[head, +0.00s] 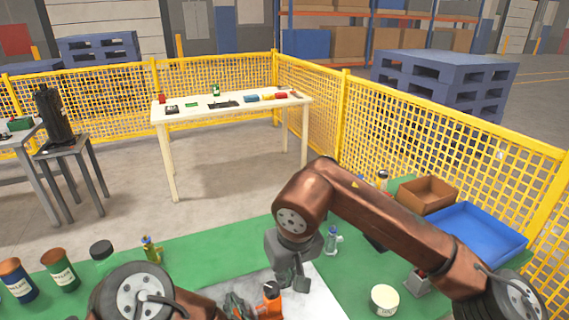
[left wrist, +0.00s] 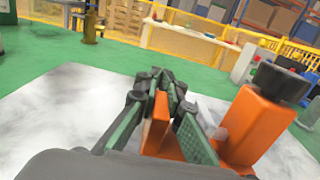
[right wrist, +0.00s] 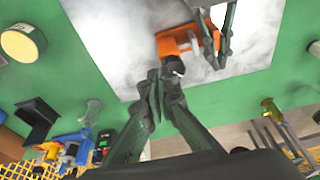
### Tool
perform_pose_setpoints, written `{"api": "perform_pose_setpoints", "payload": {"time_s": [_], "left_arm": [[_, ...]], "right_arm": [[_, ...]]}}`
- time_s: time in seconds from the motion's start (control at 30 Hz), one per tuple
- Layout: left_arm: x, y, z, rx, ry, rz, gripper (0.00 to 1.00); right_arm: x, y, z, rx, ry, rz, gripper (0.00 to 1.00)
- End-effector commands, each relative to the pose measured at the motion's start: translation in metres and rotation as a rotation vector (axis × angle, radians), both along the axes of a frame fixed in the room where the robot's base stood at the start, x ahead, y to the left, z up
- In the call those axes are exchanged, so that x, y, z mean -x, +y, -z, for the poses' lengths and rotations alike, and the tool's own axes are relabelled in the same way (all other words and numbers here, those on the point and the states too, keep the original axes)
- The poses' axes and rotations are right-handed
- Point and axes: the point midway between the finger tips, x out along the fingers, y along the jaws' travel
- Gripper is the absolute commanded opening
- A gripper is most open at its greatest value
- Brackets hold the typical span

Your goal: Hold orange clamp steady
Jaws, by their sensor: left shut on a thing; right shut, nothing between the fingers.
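The orange clamp (head: 271,300) stands on a pale grey slab at the bottom of the head view. In the left wrist view, the clamp (left wrist: 255,125) has an upright orange body with a black knob on top and a thin orange plate. My left gripper (left wrist: 168,82) is shut on that plate; it also shows in the head view (head: 238,306). In the right wrist view the clamp (right wrist: 178,40) lies ahead of my right gripper (right wrist: 162,82). My right gripper's fingers are together and empty, apart from the clamp as far as I can tell.
The pale slab (head: 325,297) lies on a green bench top (head: 210,254). A blue bin (head: 475,232) and a brown bin (head: 428,194) stand at the right. A round cream-topped tin (head: 384,299) is to the right of the slab. Several jars line the left side.

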Motion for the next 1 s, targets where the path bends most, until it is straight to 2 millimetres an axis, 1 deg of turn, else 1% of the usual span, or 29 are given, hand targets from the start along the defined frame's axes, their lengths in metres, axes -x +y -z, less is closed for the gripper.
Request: {"api": "perform_pose_setpoints", "payload": {"time_s": [0.27,0.37,0.5,0.57,0.67,1.0], "left_arm": [[0.0,0.0,0.0,0.0,0.0,0.0,0.0],[0.0,0.0,0.0,0.0,0.0,0.0,0.0],[0.0,0.0,0.0,0.0,0.0,0.0,0.0],[0.0,0.0,0.0,0.0,0.0,0.0,0.0],[0.0,0.0,0.0,0.0,0.0,0.0,0.0],[0.0,0.0,0.0,0.0,0.0,0.0,0.0]], "right_arm": [[0.0,0.001,-0.001,0.0,0.001,0.0,0.0],[0.002,0.009,-0.004,0.0,-0.001,-0.003,0.0],[0.007,0.028,-0.01,0.002,-0.001,-0.001,0.0],[0.008,0.032,-0.01,0.001,0.001,-0.001,0.0],[0.008,0.031,-0.003,0.001,0.002,0.0,0.0],[0.008,0.03,0.038,0.0,0.003,0.0,0.0]]}}
